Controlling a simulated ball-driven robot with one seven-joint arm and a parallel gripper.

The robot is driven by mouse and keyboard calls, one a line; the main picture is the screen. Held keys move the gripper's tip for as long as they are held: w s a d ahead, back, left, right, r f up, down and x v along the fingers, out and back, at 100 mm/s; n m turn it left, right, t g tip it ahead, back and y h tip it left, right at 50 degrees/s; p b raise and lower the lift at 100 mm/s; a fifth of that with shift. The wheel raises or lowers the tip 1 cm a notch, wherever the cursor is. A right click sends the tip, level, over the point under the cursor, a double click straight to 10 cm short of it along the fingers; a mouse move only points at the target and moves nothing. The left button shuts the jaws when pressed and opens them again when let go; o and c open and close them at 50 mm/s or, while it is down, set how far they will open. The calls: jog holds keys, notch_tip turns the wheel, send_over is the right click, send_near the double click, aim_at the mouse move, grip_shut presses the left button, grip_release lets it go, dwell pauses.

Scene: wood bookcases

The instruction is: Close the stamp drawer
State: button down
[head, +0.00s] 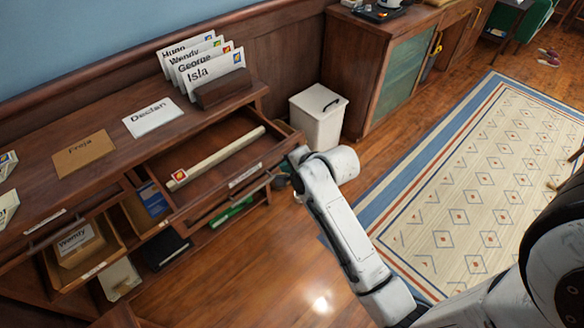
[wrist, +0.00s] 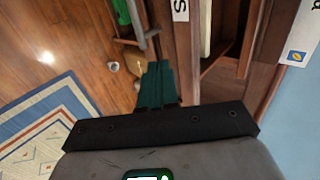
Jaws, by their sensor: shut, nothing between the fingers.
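The stamp drawer (head: 212,158) is pulled out at the right end of the wooden desk. Its front label is too small to read in the head view; a label starting with "S" (wrist: 180,9) shows in the wrist view. A long pale bar with a coloured stamp mark (head: 217,157) lies inside. My gripper (wrist: 158,72) is shut and empty, its dark green fingers beside the drawer's front in the wrist view. In the head view it is mostly hidden by my white wrist, near the drawer's front right corner. I cannot tell whether it touches the drawer.
An open drawer holding a "Wendy" envelope (head: 76,240) is at lower left. Envelopes stand in a wooden holder (head: 222,88) on the desk; "Declan" (head: 153,117) and "Freja" (head: 84,153) lie flat. A white bin (head: 318,116) stands right of the desk.

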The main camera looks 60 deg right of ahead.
jog(key=x, duration=0.5)
jog(key=shift+d, duration=0.1)
jog(key=b, duration=0.8)
send_near(233, 135)
jog(key=w, duration=0.2)
jog(key=w+d+f, duration=0.1)
jog(key=w+f, duration=0.1)
jog(key=w, duration=0.1)
jog(key=shift+w+d+f, duration=0.1)
jog(key=shift+w+d, duration=0.2)
jog(key=shift+d, duration=0.1)
jog(key=shift+w+d, duration=0.2)
jog(key=shift+w, duration=0.45)
jog(key=shift+w+r, duration=0.2)
jog(key=shift+r, duration=0.15)
jog(key=shift+w+r, duration=0.1)
jog(key=shift+r, duration=0.05)
